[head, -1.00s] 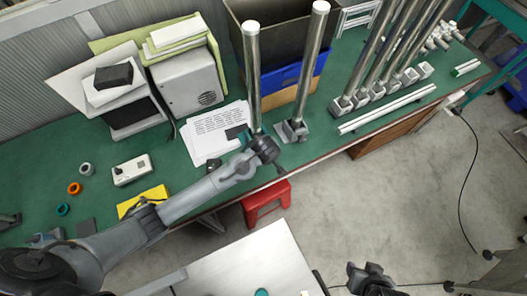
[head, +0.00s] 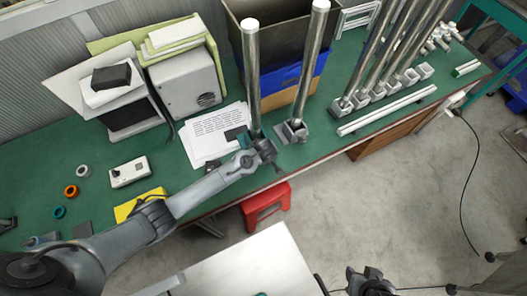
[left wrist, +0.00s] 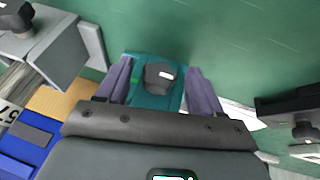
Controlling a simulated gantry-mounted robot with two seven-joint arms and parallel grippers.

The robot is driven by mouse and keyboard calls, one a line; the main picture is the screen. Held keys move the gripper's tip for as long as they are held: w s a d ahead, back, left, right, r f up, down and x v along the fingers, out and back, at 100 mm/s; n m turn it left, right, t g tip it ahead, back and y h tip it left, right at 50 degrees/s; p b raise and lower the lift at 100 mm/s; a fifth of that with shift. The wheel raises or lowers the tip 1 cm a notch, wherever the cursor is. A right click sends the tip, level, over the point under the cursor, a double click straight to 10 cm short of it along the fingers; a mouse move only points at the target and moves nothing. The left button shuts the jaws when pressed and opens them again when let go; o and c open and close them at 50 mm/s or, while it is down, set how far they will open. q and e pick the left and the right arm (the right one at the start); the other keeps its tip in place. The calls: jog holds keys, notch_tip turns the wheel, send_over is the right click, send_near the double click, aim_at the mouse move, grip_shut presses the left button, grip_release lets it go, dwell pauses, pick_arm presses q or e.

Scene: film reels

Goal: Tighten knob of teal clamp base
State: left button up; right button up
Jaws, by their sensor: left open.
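The teal clamp base (left wrist: 133,66) shows in the left wrist view, with a dark knob (left wrist: 160,76) bearing a small white mark. My left gripper (left wrist: 161,84) is open, with one finger on each side of the knob and gaps between. In the head view, my left gripper (head: 265,152) is at the foot of a tall metal pole (head: 252,80), over the green bench. It largely hides the teal base there. My right gripper (head: 368,280) is low in the head view, away from the bench; its jaw opening is unclear.
A second pole (head: 308,65) on a grey clamp base (head: 295,130) stands close to the right. Printed papers (head: 207,133) lie to the left. A blue bin (head: 283,78) is behind the poles. A red stool (head: 266,203) stands below the bench's front edge.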

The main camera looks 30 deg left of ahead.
pick_arm(q)
jog(key=c, duration=1.1)
jog(key=shift+o, duration=0.2)
